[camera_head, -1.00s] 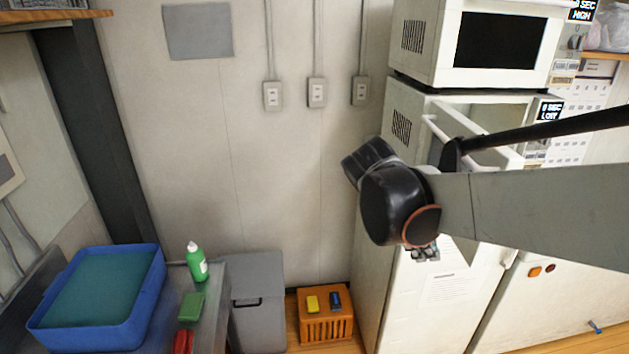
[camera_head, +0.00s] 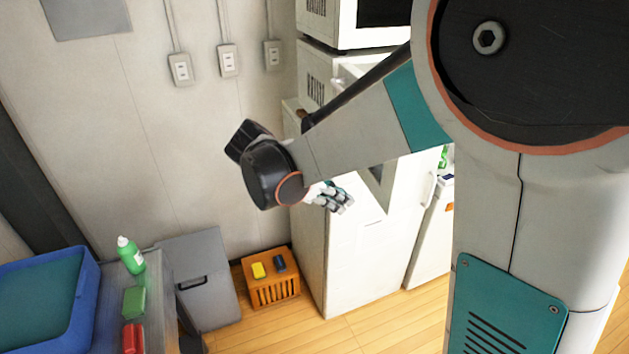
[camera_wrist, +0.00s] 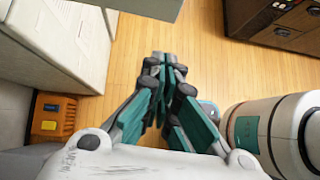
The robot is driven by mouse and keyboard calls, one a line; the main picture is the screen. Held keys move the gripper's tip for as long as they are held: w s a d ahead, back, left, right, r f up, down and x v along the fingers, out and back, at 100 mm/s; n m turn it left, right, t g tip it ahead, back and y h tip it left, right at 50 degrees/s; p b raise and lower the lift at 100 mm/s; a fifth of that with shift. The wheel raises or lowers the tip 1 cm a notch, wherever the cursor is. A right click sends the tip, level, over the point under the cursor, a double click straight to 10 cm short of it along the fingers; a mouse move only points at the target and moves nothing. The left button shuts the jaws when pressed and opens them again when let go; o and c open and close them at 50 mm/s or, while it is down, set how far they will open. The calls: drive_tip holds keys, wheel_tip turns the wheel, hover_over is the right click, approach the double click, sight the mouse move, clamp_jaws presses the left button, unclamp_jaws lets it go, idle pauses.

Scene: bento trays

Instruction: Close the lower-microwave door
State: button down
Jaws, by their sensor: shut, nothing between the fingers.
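The lower microwave (camera_head: 315,91) sits on the white fridge, under another microwave, in the head view. My arm hides much of its front. A white frame edge shows at its front, and a pale panel with a dark pane (camera_head: 379,174) shows below my forearm; it looks like the door standing open, but its full angle is hidden. My gripper (camera_head: 345,204) is in front of the fridge, lower than the microwave. In the wrist view my gripper (camera_wrist: 166,62) has its fingers together and empty, pointing over the wooden floor. I see no contact with the door.
The upper microwave (camera_head: 346,27) is above. The white fridge (camera_head: 352,265) stands below. An orange crate (camera_head: 272,292) is on the floor to its left, with a grey bin (camera_head: 205,295) and a table holding a blue tray (camera_head: 88,300) further left. The wooden floor in front is clear.

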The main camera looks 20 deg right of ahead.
drive_tip(key=d+f, duration=0.4)
drive_tip(key=d, duration=0.4)
drive_tip(key=shift+s, duration=0.25)
drive_tip(key=shift+f, duration=0.1)
